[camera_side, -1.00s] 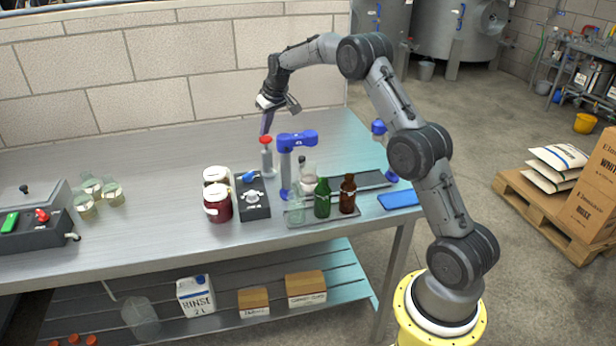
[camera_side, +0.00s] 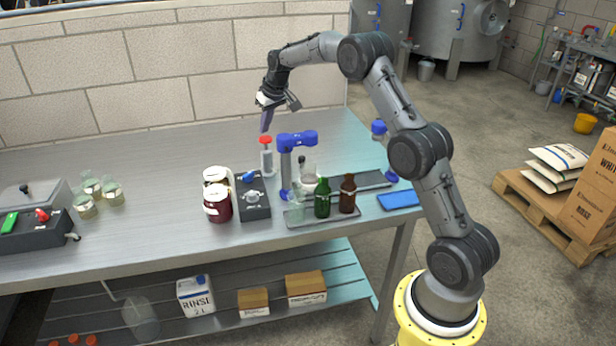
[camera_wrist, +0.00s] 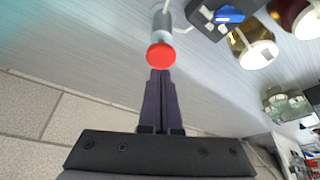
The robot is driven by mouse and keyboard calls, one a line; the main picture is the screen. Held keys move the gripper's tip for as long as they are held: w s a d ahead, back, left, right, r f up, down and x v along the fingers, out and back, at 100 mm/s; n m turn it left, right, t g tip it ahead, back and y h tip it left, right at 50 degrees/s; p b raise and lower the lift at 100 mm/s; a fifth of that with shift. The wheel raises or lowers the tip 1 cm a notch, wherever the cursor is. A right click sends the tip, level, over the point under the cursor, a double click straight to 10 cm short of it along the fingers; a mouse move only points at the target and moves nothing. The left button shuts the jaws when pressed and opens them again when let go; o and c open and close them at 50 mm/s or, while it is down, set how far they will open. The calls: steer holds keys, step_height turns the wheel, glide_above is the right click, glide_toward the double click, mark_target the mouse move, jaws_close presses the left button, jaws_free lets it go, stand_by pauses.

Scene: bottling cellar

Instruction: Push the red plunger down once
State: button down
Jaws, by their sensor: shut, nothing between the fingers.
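The red plunger (camera_side: 266,139) tops a clear and grey dispenser (camera_side: 267,158) standing upright on the metal bench. In the wrist view the plunger (camera_wrist: 161,56) is a round red cap just beyond my fingertips. My gripper (camera_side: 265,130) is shut and empty, its dark fingers pointing down just above the plunger in the side view. In the wrist view my gripper's fingertips (camera_wrist: 160,73) lie close together near the cap's edge. I cannot tell for certain whether they touch it; a small gap seems to show in the side view.
A blue-topped stand (camera_side: 285,165) is close on the right. A dark control box (camera_side: 254,205) and jars (camera_side: 217,205) stand in front. Green (camera_side: 322,198) and brown bottles (camera_side: 348,194) stand on a tray further right.

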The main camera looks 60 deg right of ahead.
steer(key=shift+r, duration=2.4)
